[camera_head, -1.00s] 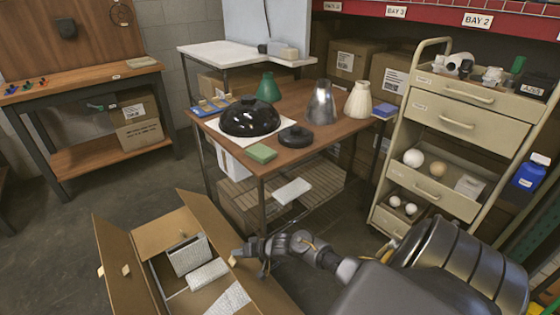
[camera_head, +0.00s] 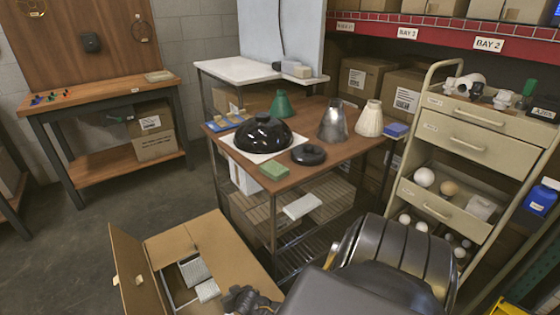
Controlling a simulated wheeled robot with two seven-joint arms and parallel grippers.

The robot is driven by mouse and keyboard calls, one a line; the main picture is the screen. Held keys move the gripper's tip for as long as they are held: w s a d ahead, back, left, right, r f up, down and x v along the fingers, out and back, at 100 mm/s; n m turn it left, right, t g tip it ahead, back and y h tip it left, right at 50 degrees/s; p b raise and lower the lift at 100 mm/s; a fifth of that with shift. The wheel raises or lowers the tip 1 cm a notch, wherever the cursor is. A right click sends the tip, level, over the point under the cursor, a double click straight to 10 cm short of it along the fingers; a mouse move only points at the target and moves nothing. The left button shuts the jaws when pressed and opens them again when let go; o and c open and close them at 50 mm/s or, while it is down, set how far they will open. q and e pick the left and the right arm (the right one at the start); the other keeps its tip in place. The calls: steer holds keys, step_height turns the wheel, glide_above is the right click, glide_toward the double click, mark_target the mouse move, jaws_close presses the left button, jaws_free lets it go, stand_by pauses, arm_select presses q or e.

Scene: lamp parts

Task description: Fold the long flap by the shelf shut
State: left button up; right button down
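The open cardboard box stands on the floor at the bottom left. Its long flap on the shelf side (camera_head: 228,252) leans inward and covers the right part of the opening. The opposite long flap (camera_head: 136,272) stands up on the left. The far short flap (camera_head: 168,246) lies inward, partly under the shelf-side flap. White ribbed pieces (camera_head: 194,271) show in the remaining gap. My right gripper (camera_head: 246,299) is at the bottom edge, at the near part of the shelf-side flap. Its fingers are dark and partly cut off, so contact and opening are unclear. My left gripper is out of view.
A wooden table with wire shelves (camera_head: 318,165) stands just beyond the box, carrying a black dome (camera_head: 264,136) and lampshades. A beige drawer cart (camera_head: 470,140) stands at right. A workbench (camera_head: 100,94) is at far left. Grey floor is clear left of the box.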

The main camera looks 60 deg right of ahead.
steer(key=shift+a+f, duration=0.1)
steer(key=shift+f, duration=0.2)
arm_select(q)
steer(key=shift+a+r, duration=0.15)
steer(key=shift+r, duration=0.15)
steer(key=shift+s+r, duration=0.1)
arm_select(e)
steer(key=shift+a, duration=0.25)
